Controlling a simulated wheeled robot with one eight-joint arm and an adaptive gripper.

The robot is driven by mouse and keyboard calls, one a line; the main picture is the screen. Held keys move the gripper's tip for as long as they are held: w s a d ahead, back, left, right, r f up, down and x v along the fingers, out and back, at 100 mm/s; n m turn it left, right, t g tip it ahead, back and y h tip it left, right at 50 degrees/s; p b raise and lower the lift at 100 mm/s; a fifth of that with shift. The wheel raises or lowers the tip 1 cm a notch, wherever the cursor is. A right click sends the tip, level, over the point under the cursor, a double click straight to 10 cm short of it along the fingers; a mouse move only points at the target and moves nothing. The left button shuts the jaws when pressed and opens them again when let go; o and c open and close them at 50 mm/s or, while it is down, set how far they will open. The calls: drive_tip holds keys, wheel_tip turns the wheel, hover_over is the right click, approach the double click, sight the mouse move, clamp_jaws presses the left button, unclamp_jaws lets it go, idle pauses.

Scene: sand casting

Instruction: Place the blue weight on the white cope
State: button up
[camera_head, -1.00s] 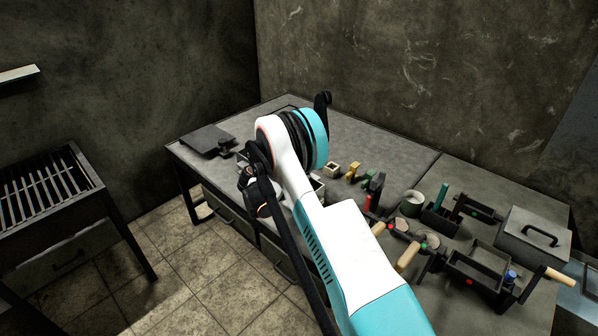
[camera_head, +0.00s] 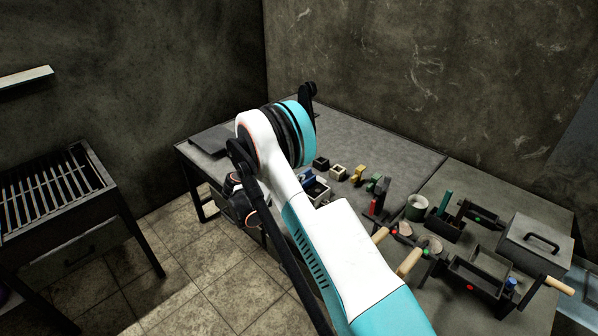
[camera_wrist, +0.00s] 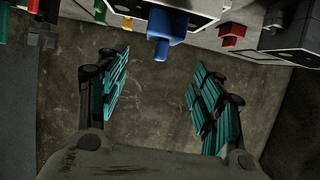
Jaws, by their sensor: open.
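The blue weight (camera_wrist: 165,25) shows at the top middle of the wrist view, beyond and apart from my fingertips. In the head view a small blue patch (camera_head: 307,177), probably the same weight, shows beside my arm. A pale box (camera_head: 317,190), possibly the white cope, stands close to it at the table's front edge, partly hidden by my arm. In the wrist view pale box walls (camera_wrist: 205,12) show near the weight, cut off by the frame's top. My gripper (camera_wrist: 157,72) is open and empty; in the head view its fingers are largely hidden.
On the table (camera_head: 365,135) stand a small dark box (camera_head: 320,163), a small pale box (camera_head: 338,172) and a yellow piece (camera_head: 357,173). Tools, a cup (camera_head: 416,207) and a lidded box (camera_head: 535,240) crowd the right. The table's back middle is clear. A grill (camera_head: 50,195) stands left.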

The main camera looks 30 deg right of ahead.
drive_tip(key=s+a+r+n+y, duration=0.35)
drive_tip(key=s+r, duration=0.35)
drive_tip(key=r, duration=0.5)
drive_tip(key=s+a+r+n+y, duration=0.35)
drive_tip(key=s+r, duration=0.45)
drive_tip(key=r, duration=0.4)
drive_tip(key=s+a+r+n+t+y, duration=0.1)
drive_tip(key=s+a+n+y, duration=0.2)
drive_tip(key=s, duration=1)
drive_tip(key=s+a+r+n+t+y, duration=0.1)
drive_tip(key=s+a+n, duration=0.3)
drive_tip(key=s, duration=0.9)
drive_tip(key=shift+a+r+t+y+p, duration=0.3)
drive_tip(key=shift+a+r+y, duration=0.3)
drive_tip(key=shift+y, duration=0.3)
drive_tip(key=shift+f, duration=0.1)
